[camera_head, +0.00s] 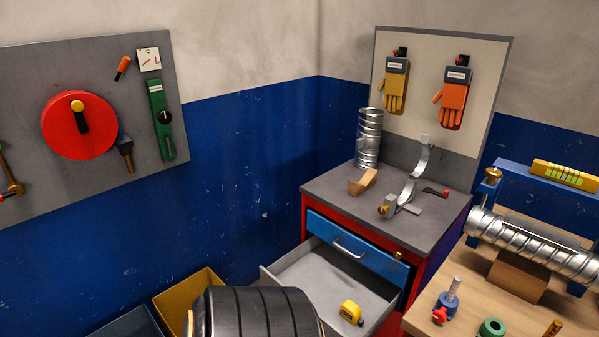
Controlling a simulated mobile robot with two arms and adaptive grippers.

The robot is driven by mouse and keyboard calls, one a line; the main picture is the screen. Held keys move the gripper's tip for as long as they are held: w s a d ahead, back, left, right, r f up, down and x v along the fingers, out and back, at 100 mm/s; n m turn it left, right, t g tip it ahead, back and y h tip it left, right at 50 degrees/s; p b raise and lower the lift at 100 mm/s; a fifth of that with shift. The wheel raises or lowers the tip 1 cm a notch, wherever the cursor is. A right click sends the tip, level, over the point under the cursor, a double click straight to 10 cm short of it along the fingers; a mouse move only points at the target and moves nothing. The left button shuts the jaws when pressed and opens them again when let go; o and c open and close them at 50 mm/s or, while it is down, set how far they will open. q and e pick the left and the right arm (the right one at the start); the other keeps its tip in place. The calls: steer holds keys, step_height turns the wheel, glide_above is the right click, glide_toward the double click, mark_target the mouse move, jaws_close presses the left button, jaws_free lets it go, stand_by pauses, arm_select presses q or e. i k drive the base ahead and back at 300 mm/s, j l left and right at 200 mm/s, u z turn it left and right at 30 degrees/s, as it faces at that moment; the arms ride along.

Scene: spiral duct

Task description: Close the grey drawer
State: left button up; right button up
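The grey drawer (299,273) is pulled out of the red cabinet (433,254), below a blue drawer front (357,249) with a metal handle. A yellow tape measure (350,312) lies inside it, toward the right. The near end of the grey drawer is hidden by a dark ribbed rounded shape at the bottom edge and by the picture's edge. Neither my left nor my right gripper can be made out in this view.
The dark ribbed shape (255,314) stands in front of the drawer. Yellow (184,292) and dark (128,325) bins are left of it. A wooden workbench (415,319) with a spiral duct (535,246) is at right. Several items lie on the grey cabinet top (325,188).

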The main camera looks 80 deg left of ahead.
mark_target(329, 277)
steer(key=u, duration=2.4)
